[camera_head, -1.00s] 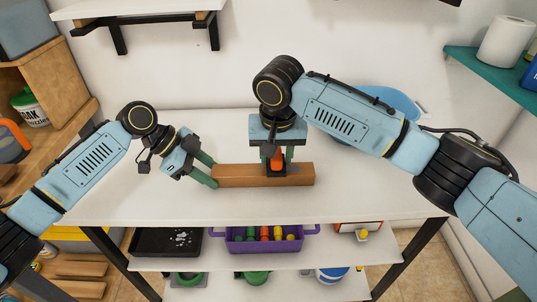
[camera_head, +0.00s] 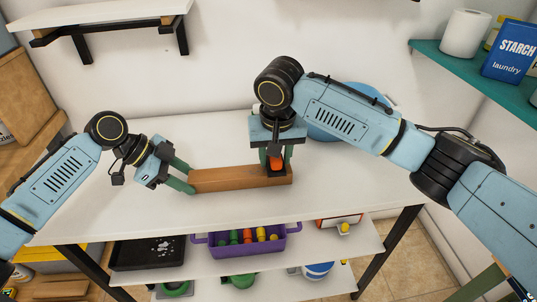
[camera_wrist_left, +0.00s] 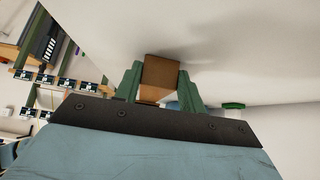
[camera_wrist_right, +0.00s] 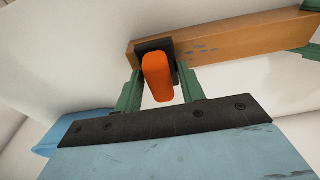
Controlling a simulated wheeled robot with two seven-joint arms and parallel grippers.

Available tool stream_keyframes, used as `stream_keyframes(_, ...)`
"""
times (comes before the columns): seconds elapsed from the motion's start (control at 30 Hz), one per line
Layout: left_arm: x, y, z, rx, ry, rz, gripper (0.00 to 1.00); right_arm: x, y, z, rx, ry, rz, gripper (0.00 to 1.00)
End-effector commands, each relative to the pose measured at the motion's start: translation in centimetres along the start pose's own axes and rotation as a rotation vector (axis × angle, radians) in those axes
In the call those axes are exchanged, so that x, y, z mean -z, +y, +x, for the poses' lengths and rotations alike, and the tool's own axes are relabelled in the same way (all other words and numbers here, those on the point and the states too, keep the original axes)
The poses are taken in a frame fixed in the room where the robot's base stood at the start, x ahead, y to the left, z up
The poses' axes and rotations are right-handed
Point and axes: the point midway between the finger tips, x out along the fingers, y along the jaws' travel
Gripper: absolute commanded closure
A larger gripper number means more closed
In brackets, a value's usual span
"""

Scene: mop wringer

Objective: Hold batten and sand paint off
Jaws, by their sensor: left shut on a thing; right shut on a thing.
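The brown wooden batten (camera_head: 235,179) lies lengthwise on the white table. My left gripper (camera_head: 187,178) is shut on its left end; the left wrist view shows the batten (camera_wrist_left: 158,75) between the green fingers. My right gripper (camera_head: 275,158) is shut on a sanding block with an orange handle (camera_wrist_right: 157,77) and a black pad (camera_wrist_right: 150,47). The pad appears to rest against the batten near its right end; exact contact is hard to tell. Small grey-blue paint patches (camera_wrist_right: 203,49) show on the batten beside the pad. The gripper partly hides the block in the head view.
A blue basin (camera_head: 335,125) stands behind my right arm. Below the tabletop (camera_head: 130,215), a shelf holds a black tray (camera_head: 147,254) and a purple crate (camera_head: 240,247) with several coloured items. The table in front of the batten is clear.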

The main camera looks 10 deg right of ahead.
Motion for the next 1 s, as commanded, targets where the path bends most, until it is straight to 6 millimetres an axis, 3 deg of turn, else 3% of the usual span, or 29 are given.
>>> stream_keyframes(0.4, 0.0, 0.0, -0.1, 0.001, 0.000, 0.000, 0.89, 0.0, 2.5, 0.1, -0.002, -0.003, 0.001, 0.86)
stream_keyframes(1.0, 0.1, 0.0, 0.0, 0.001, 0.001, 0.001, 0.89, -0.1, -0.3, 0.0, 0.001, -0.002, -0.002, 0.86)
